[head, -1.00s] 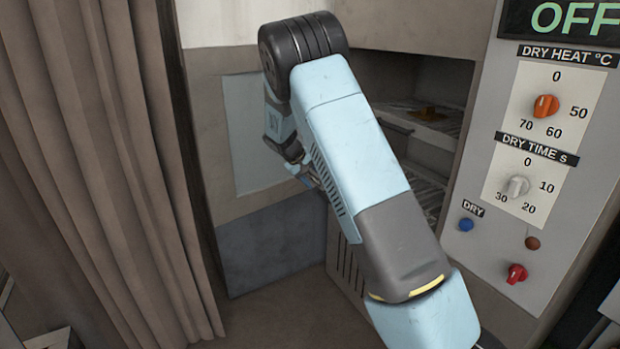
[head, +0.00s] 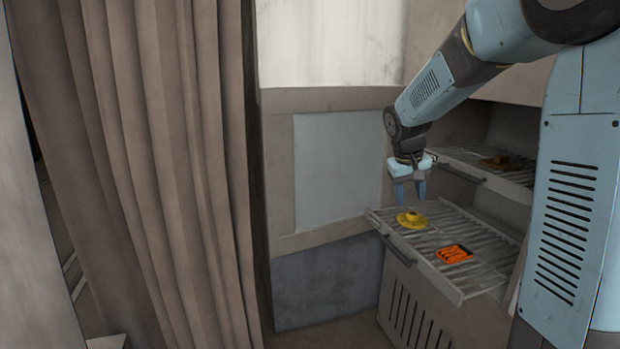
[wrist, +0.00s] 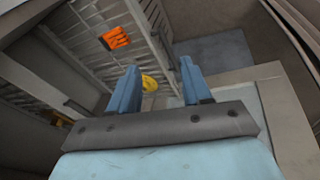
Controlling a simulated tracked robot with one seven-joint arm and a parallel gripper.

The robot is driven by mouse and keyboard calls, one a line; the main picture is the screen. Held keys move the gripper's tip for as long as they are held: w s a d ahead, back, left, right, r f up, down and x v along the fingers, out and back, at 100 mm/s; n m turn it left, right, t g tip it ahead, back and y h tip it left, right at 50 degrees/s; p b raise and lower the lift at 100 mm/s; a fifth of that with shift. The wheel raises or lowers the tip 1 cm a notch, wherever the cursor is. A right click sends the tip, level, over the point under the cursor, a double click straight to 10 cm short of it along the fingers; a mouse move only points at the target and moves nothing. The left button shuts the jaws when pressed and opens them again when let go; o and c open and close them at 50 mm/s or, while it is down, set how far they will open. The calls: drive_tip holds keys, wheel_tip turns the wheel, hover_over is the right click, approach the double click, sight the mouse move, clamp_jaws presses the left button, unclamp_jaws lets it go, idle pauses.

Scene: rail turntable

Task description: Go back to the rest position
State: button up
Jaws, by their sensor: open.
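My gripper (head: 411,190) is open and empty in the head view. It points down above the pulled-out lower rack (head: 425,238), over a yellow round piece with a knob (head: 411,219). Its fingertips look slightly above the piece; I cannot tell the exact gap. In the wrist view the two blue fingers (wrist: 155,85) are spread apart. The yellow piece (wrist: 149,83) shows between and beyond them, partly hidden by the left finger. My arm reaches in from the upper right of the head view.
An orange piece (head: 455,254) lies on the same rack. The cabinet wall (head: 335,165) stands left of the racks. A brown curtain (head: 160,170) hangs at the left.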

drive_tip(key=s+a+r+t+y, duration=0.1)
drive_tip(key=s+r, duration=0.1)
drive_tip(key=s, duration=1.3)
drive_tip(key=s+a+r+m+t+y, duration=0.1)
drive_tip(key=s+r, duration=0.2)
drive_tip(key=s, duration=1.1)
drive_tip(key=shift+s+r+t+y, duration=0.15)
drive_tip(key=shift+s+t+y, duration=0.15)
drive_tip(key=shift+s+t, duration=0.1)
